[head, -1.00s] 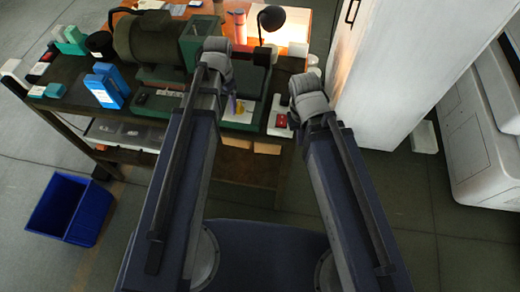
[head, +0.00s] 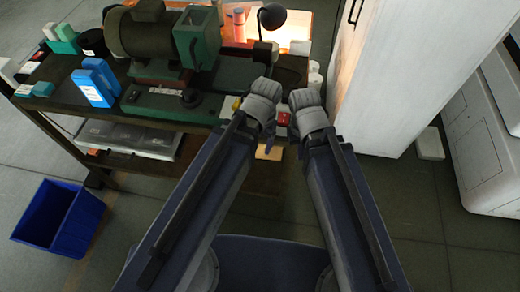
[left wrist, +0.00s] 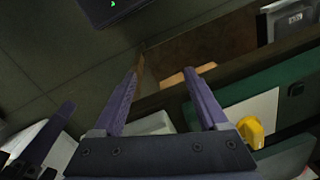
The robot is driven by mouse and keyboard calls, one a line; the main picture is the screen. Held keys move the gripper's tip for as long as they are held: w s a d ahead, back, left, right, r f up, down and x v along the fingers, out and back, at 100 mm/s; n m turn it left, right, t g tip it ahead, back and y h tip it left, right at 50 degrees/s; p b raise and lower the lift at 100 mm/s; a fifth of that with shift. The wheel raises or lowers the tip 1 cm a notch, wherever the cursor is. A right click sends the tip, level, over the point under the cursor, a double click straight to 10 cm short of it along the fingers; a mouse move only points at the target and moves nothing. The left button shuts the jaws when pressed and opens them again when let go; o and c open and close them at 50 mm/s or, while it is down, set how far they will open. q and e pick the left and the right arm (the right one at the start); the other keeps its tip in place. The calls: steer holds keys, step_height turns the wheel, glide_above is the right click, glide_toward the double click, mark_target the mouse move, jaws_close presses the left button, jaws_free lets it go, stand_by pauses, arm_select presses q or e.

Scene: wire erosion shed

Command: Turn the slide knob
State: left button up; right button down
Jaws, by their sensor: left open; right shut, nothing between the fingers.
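The green machine (head: 198,38) stands on the dark bench. A black round knob (head: 190,97) sits on its green base, and a yellow knob (head: 237,103) is farther right; I cannot tell for sure which is the slide knob. A yellow knob also shows in the left wrist view (left wrist: 250,132), right of my left gripper and apart from it. My left gripper (left wrist: 162,76) is open, its purple fingers empty. My right gripper (head: 293,129) is shut and empty by the bench's right end, mostly hidden by its wrist. A red part (head: 283,118) is close to it.
Blue boxes (head: 97,82) stand on the bench's left. A black lamp (head: 272,18) is behind the right end. A white cabinet (head: 385,80) stands close on the right. A blue bin (head: 60,218) is on the floor at left, with open floor around it.

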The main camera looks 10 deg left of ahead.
arm_select(q)
steer(key=shift+s+d+f, duration=0.35)
steer(key=shift+s+d, duration=0.05)
steer(key=shift+s+d+f+b, duration=0.4)
steer(key=shift+s+b, duration=0.05)
steer(key=shift+b, duration=0.15)
stand_by(1.8)
